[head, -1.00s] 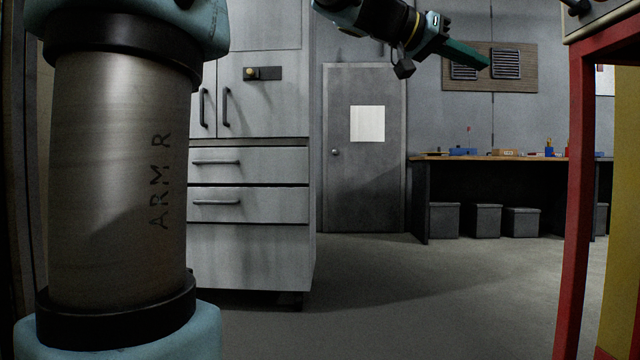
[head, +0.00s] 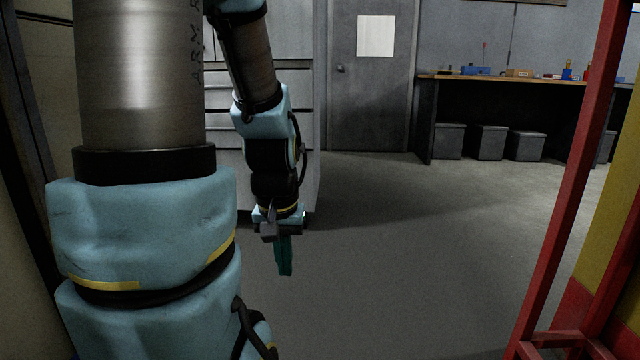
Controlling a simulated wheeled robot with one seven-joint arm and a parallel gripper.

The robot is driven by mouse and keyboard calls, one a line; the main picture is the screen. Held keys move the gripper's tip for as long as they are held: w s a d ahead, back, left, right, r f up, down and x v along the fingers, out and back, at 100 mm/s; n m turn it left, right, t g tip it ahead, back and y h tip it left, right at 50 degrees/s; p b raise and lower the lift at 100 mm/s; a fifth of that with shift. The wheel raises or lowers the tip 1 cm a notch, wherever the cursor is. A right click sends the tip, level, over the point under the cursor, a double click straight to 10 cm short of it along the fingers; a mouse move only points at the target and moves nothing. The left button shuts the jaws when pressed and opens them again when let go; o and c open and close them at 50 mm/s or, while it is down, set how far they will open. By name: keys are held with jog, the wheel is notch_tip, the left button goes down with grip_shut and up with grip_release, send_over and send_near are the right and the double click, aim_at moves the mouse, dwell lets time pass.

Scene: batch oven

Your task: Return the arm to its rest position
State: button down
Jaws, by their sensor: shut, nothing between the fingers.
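My gripper (head: 284,268) hangs at the end of my arm, left of the middle in the head view. Its green fingers point down and are together, with nothing between them. It is in the air in front of the grey cabinet (head: 307,140), over the bare floor. My arm's large links fill the left side and hide most of the cabinet.
A red frame (head: 572,170) with a yellow panel (head: 612,215) stands close on the right. At the back are a grey door (head: 370,110) and a workbench (head: 500,80) with grey bins (head: 488,142) under it. The floor (head: 420,250) in the middle is clear.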

notch_tip(320, 180, up, 38)
jog(key=p, duration=3.7)
jog(key=shift+p, duration=0.35)
jog(key=shift+s+a, duration=0.1)
